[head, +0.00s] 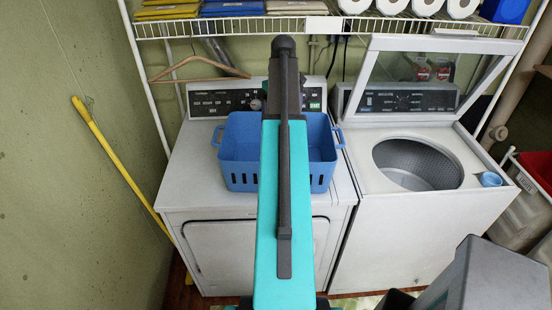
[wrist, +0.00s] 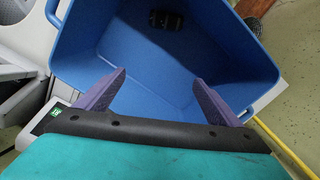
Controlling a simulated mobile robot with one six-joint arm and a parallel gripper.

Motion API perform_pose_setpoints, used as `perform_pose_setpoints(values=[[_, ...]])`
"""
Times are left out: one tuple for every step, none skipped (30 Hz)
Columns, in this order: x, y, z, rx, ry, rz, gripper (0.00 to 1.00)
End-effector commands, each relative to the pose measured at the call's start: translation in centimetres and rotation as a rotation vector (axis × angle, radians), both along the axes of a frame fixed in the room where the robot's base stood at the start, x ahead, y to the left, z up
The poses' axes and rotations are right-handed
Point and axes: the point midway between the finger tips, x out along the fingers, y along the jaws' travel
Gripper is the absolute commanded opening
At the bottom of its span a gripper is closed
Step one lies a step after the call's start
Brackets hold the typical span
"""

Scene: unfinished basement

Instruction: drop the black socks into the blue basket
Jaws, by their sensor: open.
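The blue basket (head: 240,165) stands upright on top of the dryer, partly hidden behind my arm in the head view. In the wrist view the basket (wrist: 215,50) fills most of the picture, seen from above into its inside. A small black bundle (wrist: 166,21), which looks like the black socks, lies inside the basket near the top of that view. My gripper (wrist: 159,78) is open over the basket, with its two purple fingers wide apart. Nothing is between the fingers, and the bundle is apart from them. My arm hides the gripper in the head view.
The white dryer (head: 185,180) stands left of a washer (head: 365,180) with its lid up. A wire shelf (head: 240,27) with supplies runs above. A yellow pole (head: 115,150) leans at the left wall.

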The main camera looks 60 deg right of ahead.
Motion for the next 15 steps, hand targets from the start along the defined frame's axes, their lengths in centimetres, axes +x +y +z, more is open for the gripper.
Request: perform_pose_setpoints(values=[[0.0, -0.1, 0.4, -0.001, 0.0, 0.0, 0.88], [0.1, -0.1, 0.7, -0.002, -0.001, 0.0, 0.88], [0.1, -0.2, 1.2, -0.002, -0.001, 0.0, 0.88], [0.1, -0.2, 1.5, -0.002, -0.001, 0.0, 0.88], [0.1, -0.1, 1.8, -0.001, 0.0, 0.0, 0.88], [0.0, -0.1, 2.2, -0.001, 0.0, 0.0, 0.88], [0.1, -0.1, 2.5, -0.002, -0.001, 0.0, 0.88], [0.0, -0.1, 2.9, -0.002, -0.001, 0.0, 0.88], [0.0, -0.1, 3.4, -0.002, -0.001, 0.0, 0.88], [0.1, -0.2, 3.7, -0.001, 0.0, 0.0, 0.88], [0.1, -0.2, 4.0, -0.001, 0.0, 0.0, 0.88], [0.1, -0.2, 4.4, -0.002, -0.001, -0.001, 0.88], [0.1, -0.2, 4.8, -0.002, -0.001, 0.0, 0.88], [0.0, -0.2, 5.2, -0.002, -0.001, -0.001, 0.88], [0.0, -0.2, 5.6, -0.001, 0.0, -0.001, 0.88]])
